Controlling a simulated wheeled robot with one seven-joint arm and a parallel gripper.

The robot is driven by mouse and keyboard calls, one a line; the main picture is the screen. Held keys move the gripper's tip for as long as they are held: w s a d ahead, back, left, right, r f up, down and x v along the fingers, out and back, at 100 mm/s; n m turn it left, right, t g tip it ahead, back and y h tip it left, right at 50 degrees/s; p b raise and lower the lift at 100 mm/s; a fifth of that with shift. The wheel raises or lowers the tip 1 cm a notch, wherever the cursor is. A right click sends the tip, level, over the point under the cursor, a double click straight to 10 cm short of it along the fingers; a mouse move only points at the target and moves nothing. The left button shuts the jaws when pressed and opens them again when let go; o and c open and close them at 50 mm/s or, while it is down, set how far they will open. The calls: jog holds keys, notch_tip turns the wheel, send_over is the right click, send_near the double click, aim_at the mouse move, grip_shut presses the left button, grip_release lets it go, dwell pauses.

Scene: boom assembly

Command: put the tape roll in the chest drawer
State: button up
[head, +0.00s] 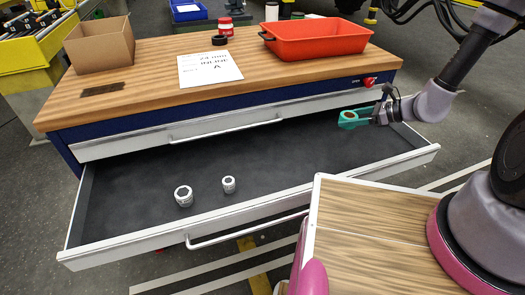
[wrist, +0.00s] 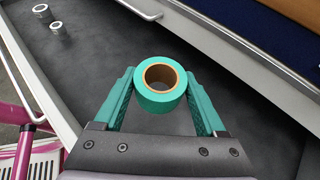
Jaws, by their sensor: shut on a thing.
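The tape roll (wrist: 143,100) is teal with a brown cardboard core. My gripper (wrist: 160,92) is shut on it, with one teal finger on each side of the roll. In the head view my gripper (head: 352,118) holds the tape roll (head: 345,116) over the right end of the open chest drawer (head: 290,150). The drawer has a dark liner and a pale front with a bar handle. The gap between roll and drawer floor is hard to judge.
Two metal sockets (head: 183,196) (head: 229,184) stand in the drawer's left part; its middle is clear. On the wooden top are a cardboard box (head: 100,46), a paper sheet (head: 209,68) and a red bin (head: 318,38). A shut drawer (head: 230,118) sits above.

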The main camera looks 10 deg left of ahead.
aim_at(317, 169)
jog(key=s+a+f+n+g, duration=0.4)
jog(key=s+a+n+g, duration=0.4)
jog(key=shift+h, duration=0.4)
jog(key=f, duration=1)
jog(key=shift+s+d+f, duration=0.2)
jog(key=shift+s+f, duration=0.05)
jog(key=o, duration=1.4)
jog(key=shift+f, duration=0.15)
jog(key=shift+c, duration=0.2)
